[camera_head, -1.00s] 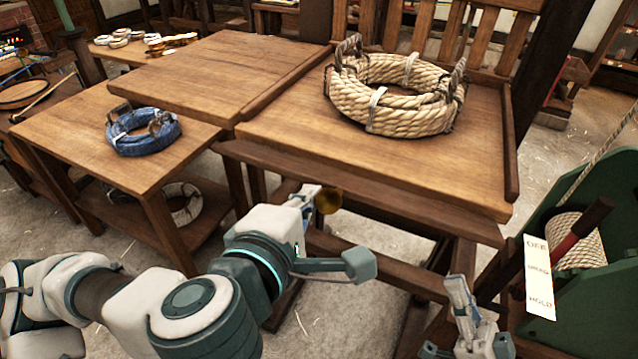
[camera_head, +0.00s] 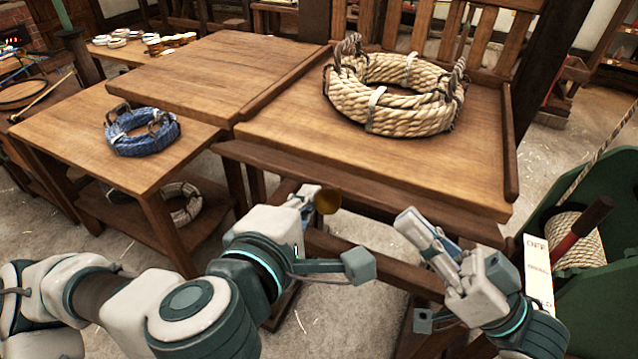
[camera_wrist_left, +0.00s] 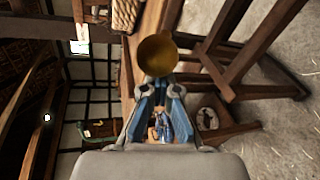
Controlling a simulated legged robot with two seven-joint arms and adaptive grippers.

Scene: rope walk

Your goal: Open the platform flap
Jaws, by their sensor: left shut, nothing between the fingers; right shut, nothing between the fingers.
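The wooden platform (camera_head: 290,130) has raised edge strips and a slatted back, and bears a thick tan rope coil (camera_head: 395,95). I cannot tell which part of it is the flap. A round brass knob (camera_head: 327,201) is below the platform's front edge, and it also shows in the left wrist view (camera_wrist_left: 156,56). My left gripper (camera_head: 308,196) is shut and empty, with its tips right by the knob; whether they touch is unclear. My right gripper (camera_head: 415,224) is shut and empty, pointing up and left in front of the platform's front beam.
A lower table (camera_head: 75,130) at the left bears a blue rope coil (camera_head: 142,132), with a pale coil (camera_head: 182,203) on its shelf. A green machine (camera_head: 590,290) with a red-and-black lever (camera_head: 583,230) and a white label plate (camera_head: 538,272) stands at the right.

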